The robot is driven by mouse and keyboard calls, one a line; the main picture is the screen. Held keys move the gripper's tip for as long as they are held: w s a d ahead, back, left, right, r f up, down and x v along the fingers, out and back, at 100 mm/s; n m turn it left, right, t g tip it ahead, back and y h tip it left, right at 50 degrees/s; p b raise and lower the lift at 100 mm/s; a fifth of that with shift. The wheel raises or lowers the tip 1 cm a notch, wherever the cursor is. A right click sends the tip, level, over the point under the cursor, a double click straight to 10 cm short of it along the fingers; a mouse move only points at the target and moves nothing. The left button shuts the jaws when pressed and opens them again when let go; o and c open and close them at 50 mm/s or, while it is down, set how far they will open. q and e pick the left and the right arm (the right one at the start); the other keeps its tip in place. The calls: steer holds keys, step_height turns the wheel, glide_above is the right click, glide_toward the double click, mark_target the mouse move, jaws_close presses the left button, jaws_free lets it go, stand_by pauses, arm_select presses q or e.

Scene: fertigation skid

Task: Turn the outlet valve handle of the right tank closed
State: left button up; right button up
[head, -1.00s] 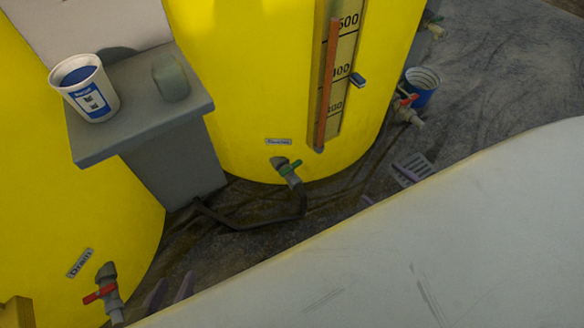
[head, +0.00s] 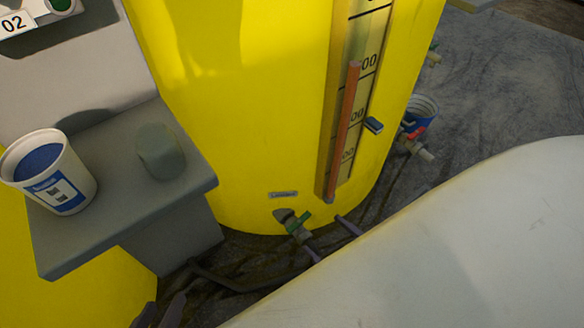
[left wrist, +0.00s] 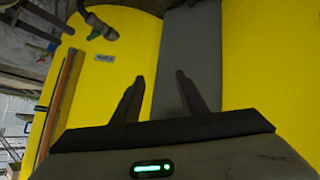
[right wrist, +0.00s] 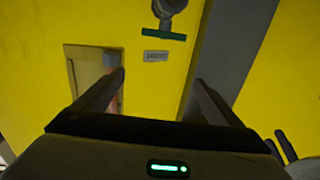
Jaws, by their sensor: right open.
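The right yellow tank (head: 235,110) carries a low grey valve (head: 283,215) with a green handle (head: 299,223) under a small label (head: 283,195), too blurred to read. In the right wrist view the green handle (right wrist: 164,33) lies crosswise over the grey valve body, beyond the fingertips. My right gripper (head: 322,232) is open and empty just right of this valve, with no clear contact. My left gripper (head: 166,300) is at the bottom edge, below the grey stand. Its fingers are apart and empty in the left wrist view (left wrist: 159,82).
A grey stand (head: 120,215) holds a white-and-blue cup (head: 75,190) and a grey-green lump (head: 160,152). A black hose (head: 235,285) lies on the floor. A red-handled valve (head: 413,140) and blue bucket (head: 424,105) are at right. A large pale surface (head: 470,230) fills the lower right.

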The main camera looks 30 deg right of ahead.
steer(key=b, duration=0.4)
glide_toward(301, 224)
steer(key=r, duration=0.1)
steer(key=w, duration=0.3)
steer(key=w+a+b, duration=0.1)
steer(key=w, duration=0.2)
steer(key=w+a+f+b, duration=0.1)
steer(key=w, duration=0.3)
arm_select(q)
steer(key=d, duration=0.1)
steer(key=d+r+h, duration=0.1)
steer(key=d+h, duration=0.1)
steer(key=d, duration=0.1)
steer(key=shift+w+r+m, duration=0.35)
steer(key=shift+w+m, duration=0.05)
steer(key=shift+h, duration=0.3)
arm_select(e)
steer(key=shift+c, duration=0.3)
